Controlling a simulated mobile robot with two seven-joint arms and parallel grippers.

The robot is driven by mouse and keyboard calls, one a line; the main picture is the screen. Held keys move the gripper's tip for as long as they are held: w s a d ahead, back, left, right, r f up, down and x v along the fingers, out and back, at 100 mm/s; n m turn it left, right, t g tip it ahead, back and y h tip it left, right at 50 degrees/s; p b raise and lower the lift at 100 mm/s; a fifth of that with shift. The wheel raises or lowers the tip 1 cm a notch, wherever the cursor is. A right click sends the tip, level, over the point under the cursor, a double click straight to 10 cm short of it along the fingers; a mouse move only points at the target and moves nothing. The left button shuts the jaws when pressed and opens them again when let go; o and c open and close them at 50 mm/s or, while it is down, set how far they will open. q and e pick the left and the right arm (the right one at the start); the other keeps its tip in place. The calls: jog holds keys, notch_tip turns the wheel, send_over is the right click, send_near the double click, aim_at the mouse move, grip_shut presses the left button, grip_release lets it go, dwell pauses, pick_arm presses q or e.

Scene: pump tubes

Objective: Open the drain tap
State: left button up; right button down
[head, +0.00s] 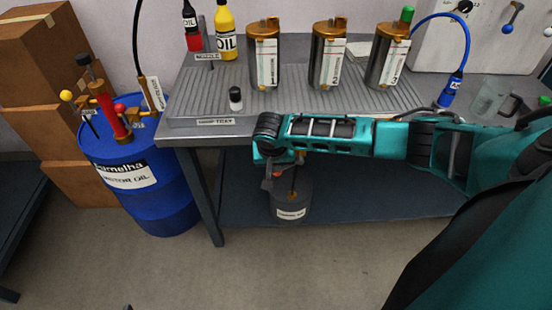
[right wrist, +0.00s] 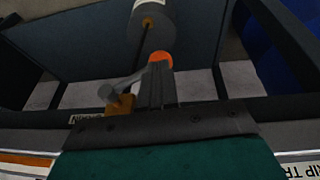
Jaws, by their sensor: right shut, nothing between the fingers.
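The drain tap (right wrist: 120,104) shows in the right wrist view as a brass body with a grey lever (right wrist: 124,84), under the table's front edge. My right gripper (right wrist: 160,62) is shut and empty, its orange fingertips just to the right of the lever in that view. I cannot tell whether they touch it. In the head view the right gripper (head: 274,180) points down in front of the table edge, and my arm hides most of the tap. My left gripper is not in view.
A grey labelled container (head: 291,202) stands on the lower shelf (head: 370,195) below the tap. Above is the ridged drip tray (head: 215,105) with several metal canisters (head: 329,58) and a small black-capped bottle (head: 235,98). A blue oil drum (head: 160,205) stands left of the table.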

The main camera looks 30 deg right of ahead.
aim_at(279, 175)
jog(key=f+g+h+p, duration=0.1)
jog(key=h, duration=0.1)
jog(key=f+n+g+h+p, duration=0.1)
jog(key=f+h, duration=0.1)
jog(key=shift+s+d+f+g, duration=0.15)
jog(key=shift+s+f+g, duration=0.05)
jog(key=shift+f+g, duration=0.1)
jog(key=shift+s+d+f+g+h+b, duration=0.15)
jog(key=shift+g+h+b, duration=0.1)
jog(key=shift+h, duration=0.2)
jog(key=shift+w+f+g+h+b, duration=0.15)
jog(key=shift+h+b, duration=0.1)
jog(key=shift+h, duration=0.2)
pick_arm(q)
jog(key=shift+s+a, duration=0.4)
pick_arm(e)
jog(key=shift+s+d+f, duration=0.55)
jog(key=shift+d+f, duration=0.2)
jog(key=shift+d, duration=0.15)
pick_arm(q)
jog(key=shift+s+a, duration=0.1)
pick_arm(e)
jog(key=shift+s+d+f, duration=0.15)
jog(key=shift+s+d, duration=0.05)
